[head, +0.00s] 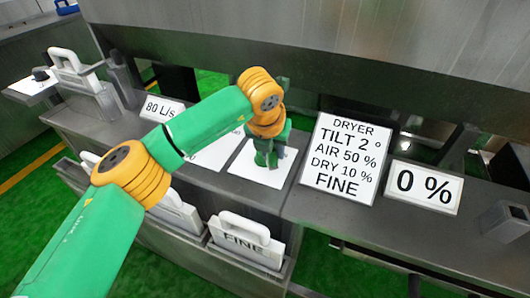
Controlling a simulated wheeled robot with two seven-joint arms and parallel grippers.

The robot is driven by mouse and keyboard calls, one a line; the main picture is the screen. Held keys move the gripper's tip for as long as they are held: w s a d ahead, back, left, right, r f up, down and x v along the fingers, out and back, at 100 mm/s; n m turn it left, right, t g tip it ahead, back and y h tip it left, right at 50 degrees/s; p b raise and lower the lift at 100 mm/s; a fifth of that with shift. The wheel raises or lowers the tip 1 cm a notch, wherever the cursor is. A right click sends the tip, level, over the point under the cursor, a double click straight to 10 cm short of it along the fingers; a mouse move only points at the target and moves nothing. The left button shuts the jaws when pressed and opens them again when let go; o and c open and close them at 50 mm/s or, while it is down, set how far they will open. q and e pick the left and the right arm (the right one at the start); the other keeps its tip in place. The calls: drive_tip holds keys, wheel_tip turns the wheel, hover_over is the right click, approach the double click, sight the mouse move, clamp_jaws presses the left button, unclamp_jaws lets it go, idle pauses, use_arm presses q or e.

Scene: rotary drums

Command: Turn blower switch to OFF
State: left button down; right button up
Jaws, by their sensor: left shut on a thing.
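My left arm reaches in from the lower left. Its gripper (267,157) points down at a white square plate (246,165) on the grey ledge. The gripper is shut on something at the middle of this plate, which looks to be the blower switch. The switch itself is hidden by the gripper, so I cannot tell its position. Another white panel (213,156) with lettering lies to the left, mostly covered by my arm. My right gripper is not in view.
A sign reading "DRYER TILT 2°, AIR 50 %, DRY 10 %, FINE" (345,158) stands right of the plate. A "0 %" sign (425,187) and an "80 L/s" sign (163,108) stand nearby. White-handled plates, one marked "FINE" (245,243), sit in a rack below the ledge.

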use_arm(q)
drive_tip(key=shift+w+d+r+n, duration=0.1)
drive_tip(key=shift+w+d+n, duration=0.1)
drive_tip(key=shift+n, duration=0.2)
idle(0.3)
drive_tip(key=c, duration=0.7)
unclamp_jaws()
drive_tip(key=shift+o, duration=0.5)
drive_tip(key=b+v, duration=0.1)
drive_tip(key=v, duration=0.6)
drive_tip(key=shift+b, duration=0.3)
drive_tip(key=shift+d, duration=0.15)
